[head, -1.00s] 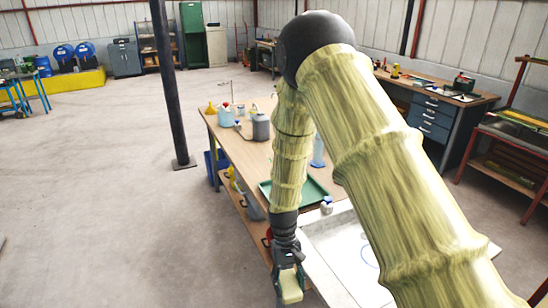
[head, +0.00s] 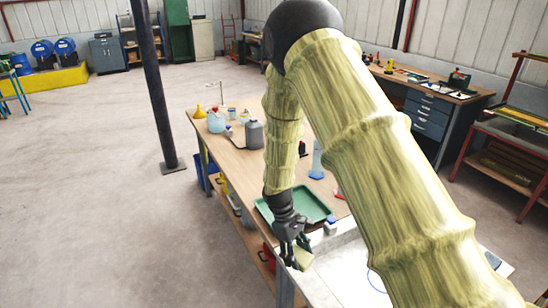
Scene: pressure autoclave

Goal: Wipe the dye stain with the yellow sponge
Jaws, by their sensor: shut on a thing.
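My gripper (head: 298,258) is at the lower middle of the head view, low at the near left corner of the white work surface. It is shut on the yellow sponge (head: 304,259), of which only a small pale piece shows beside the dark fingers. Whether the sponge touches the surface cannot be told. A blue curved mark (head: 374,281) lies on the white surface (head: 340,275), to the right of the gripper. My arm hides part of it, and I cannot tell whether it is the dye stain.
A green tray (head: 318,207) lies on the wooden bench (head: 232,155) just behind the gripper, with a small blue-capped bottle (head: 330,225) beside it. A grey jug (head: 254,134) and a yellow funnel (head: 199,112) stand farther back. Open floor lies to the left.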

